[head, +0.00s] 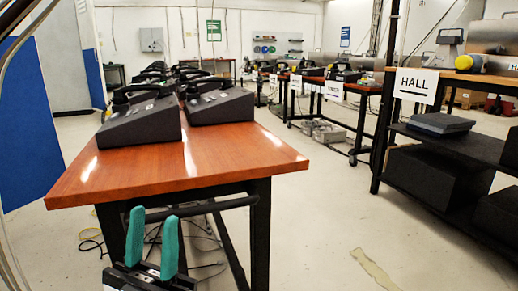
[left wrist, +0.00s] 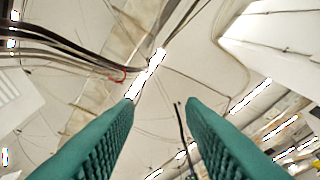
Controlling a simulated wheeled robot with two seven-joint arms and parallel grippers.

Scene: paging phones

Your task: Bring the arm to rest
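My left gripper (head: 152,238) shows at the bottom of the head view, its two green fingers pointing up in front of the table's near edge. The fingers stand apart with nothing between them. In the left wrist view the green fingers (left wrist: 160,105) are also apart and empty, with the ceiling, lights and cables behind them. My right gripper is in neither view.
A wooden table (head: 110,180) with black legs stands just ahead. Black desk phones (head: 140,121) sit on it. A dark shelf (head: 463,146) with a HALL sign (head: 415,85) stands at the right. The floor (head: 330,225) between them is clear.

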